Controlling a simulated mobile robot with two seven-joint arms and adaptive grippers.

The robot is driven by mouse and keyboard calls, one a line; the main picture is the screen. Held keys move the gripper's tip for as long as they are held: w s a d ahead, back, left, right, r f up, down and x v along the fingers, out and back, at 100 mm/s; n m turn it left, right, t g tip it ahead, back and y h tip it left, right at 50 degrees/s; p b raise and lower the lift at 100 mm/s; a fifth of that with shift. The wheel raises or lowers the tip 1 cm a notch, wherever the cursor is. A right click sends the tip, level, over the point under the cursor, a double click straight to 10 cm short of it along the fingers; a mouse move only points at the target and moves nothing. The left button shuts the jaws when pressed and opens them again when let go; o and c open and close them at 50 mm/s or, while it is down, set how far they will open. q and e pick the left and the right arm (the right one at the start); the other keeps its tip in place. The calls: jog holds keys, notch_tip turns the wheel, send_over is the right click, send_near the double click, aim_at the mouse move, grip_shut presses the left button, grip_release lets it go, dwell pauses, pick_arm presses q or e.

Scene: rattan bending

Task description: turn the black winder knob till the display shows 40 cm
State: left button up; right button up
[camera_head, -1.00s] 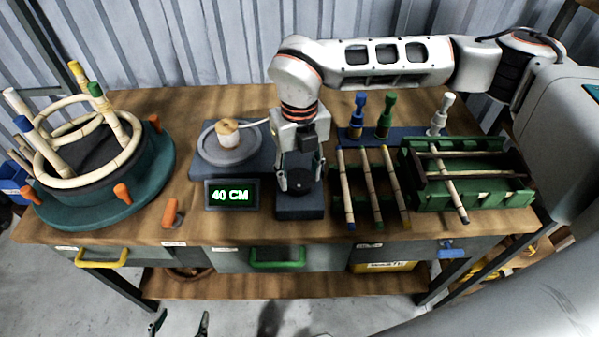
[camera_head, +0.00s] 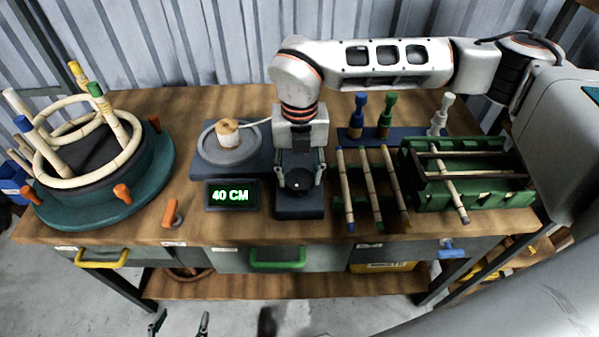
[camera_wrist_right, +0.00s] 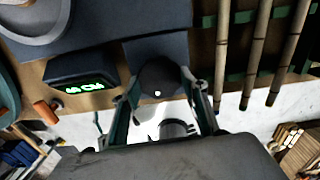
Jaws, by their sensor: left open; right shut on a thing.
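The black winder knob (camera_head: 300,180) stands on a dark block at the middle of the bench. My right gripper (camera_head: 300,183) comes down on it from above and is shut on it, one finger on each side. In the right wrist view the round knob (camera_wrist_right: 159,78) sits between the two fingertips, with a small white dot on it. The display (camera_head: 231,195), left of the knob, reads 40 CM in green. My left gripper (camera_head: 180,324) is open and empty, low at the bottom edge, in front of the bench.
Behind the display is a grey turntable (camera_head: 208,155) with a wound spool (camera_head: 227,133). Bamboo-like rods (camera_head: 371,187) and a green rack (camera_head: 480,197) lie to the right. A round rattan frame on a teal base (camera_head: 150,187) stands at the left. An orange-handled item (camera_head: 170,214) lies near the front edge.

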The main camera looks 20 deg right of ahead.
aim_at(300, 178)
jog(key=shift+w+r, duration=0.1)
jog(key=o, duration=1.1)
notch_tip(300, 178, up, 12)
